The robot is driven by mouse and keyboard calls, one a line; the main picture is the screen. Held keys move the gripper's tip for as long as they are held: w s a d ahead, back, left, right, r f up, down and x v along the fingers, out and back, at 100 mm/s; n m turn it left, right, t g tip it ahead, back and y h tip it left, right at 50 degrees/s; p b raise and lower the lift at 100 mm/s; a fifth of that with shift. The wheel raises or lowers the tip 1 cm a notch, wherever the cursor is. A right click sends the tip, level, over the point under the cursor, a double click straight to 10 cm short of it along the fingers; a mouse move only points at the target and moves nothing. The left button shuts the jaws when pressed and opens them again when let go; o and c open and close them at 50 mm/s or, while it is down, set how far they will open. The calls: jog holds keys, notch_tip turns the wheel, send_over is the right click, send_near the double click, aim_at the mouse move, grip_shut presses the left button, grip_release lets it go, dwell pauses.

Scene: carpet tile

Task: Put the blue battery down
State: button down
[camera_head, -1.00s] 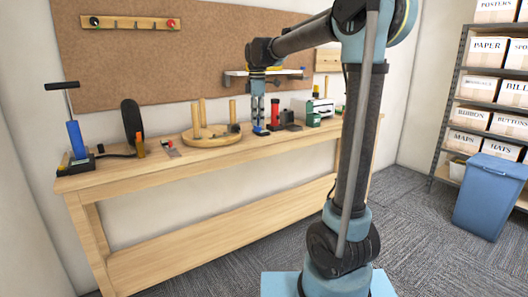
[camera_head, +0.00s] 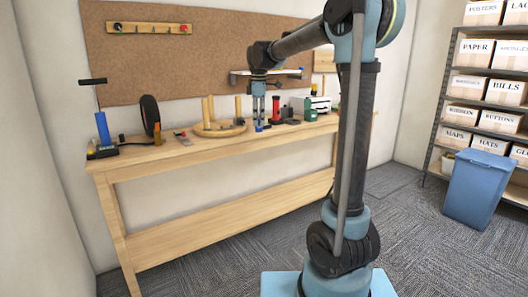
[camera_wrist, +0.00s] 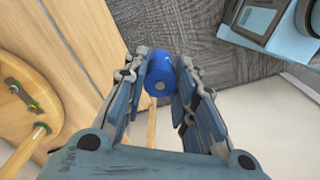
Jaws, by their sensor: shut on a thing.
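A blue battery (camera_wrist: 158,72) is a short cylinder between the two fingers of my gripper (camera_wrist: 160,85) in the wrist view. Both fingers touch its sides and hold it. Carpet shows behind it, with the wooden bench at the left. In the head view my gripper (camera_head: 258,112) points down in front of the bench (camera_head: 180,160), with a bit of the blue battery (camera_head: 258,127) at its tips. The head view does not show the gap between battery and bench clearly; the wrist view shows the battery out past the bench edge.
On the bench stand a round wooden base with pegs (camera_head: 219,131), a red cylinder (camera_head: 276,108), a white and green box (camera_head: 317,106) and a blue pump (camera_head: 103,130). A blue bin (camera_head: 478,188) and a shelf (camera_head: 436,140) stand right. Open carpet lies in front.

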jog(key=w+d+f+m, duration=0.9)
jog(key=w+d, duration=0.2)
jog(key=w, duration=0.3)
jog(key=w+d+f+m, duration=0.9)
jog(key=w+d, duration=0.2)
jog(key=w, duration=0.4)
jog(key=s+f, duration=2.2)
jog(key=f, duration=0.2)
jog(key=shift+a, duration=0.25)
jog(key=shift+r, duration=0.1)
